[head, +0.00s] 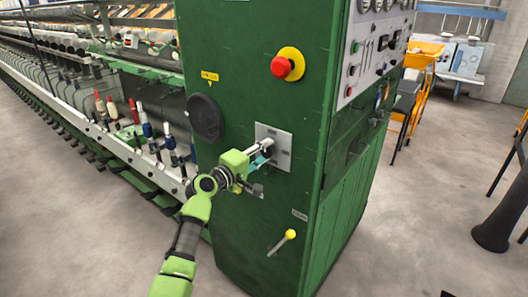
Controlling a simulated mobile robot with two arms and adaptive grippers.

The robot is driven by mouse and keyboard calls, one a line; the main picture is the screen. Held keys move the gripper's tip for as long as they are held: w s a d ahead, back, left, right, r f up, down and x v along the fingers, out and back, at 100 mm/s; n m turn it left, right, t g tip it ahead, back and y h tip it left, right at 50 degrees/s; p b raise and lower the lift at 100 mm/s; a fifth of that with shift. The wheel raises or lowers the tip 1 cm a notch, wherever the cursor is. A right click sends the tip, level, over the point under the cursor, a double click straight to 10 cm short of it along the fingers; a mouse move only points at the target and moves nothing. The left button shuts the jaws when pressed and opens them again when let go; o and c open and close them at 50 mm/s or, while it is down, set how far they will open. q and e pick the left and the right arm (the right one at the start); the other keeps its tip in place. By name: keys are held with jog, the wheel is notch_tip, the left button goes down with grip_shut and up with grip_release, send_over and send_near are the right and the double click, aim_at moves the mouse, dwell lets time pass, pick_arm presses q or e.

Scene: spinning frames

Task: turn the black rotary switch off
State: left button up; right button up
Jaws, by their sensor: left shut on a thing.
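A green machine cabinet (255,70) stands in the middle of the head view. A square grey metal plate (284,156) is on its front, and the black rotary switch (268,144) shows as a small dark part on it, mostly hidden by the fingers. My left gripper (263,154) reaches up from the lower left and is shut on the switch at the plate. The switch's exact angle cannot be told. My right gripper is not in view.
A red button on a yellow base (283,66) is above the plate. A round black fitting (205,118) is left of it, and a yellow-knobbed lever (290,235) is below. Spinning frames (100,100) line the left. Floor at right is partly clear.

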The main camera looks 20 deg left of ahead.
pick_arm(q)
jog(key=shift+f, duration=0.15)
jog(key=o, duration=1.1)
jog(key=shift+c, duration=0.2)
jog(key=shift+o, duration=0.2)
jog(key=v, duration=1.2)
jog(key=shift+a, duration=0.1)
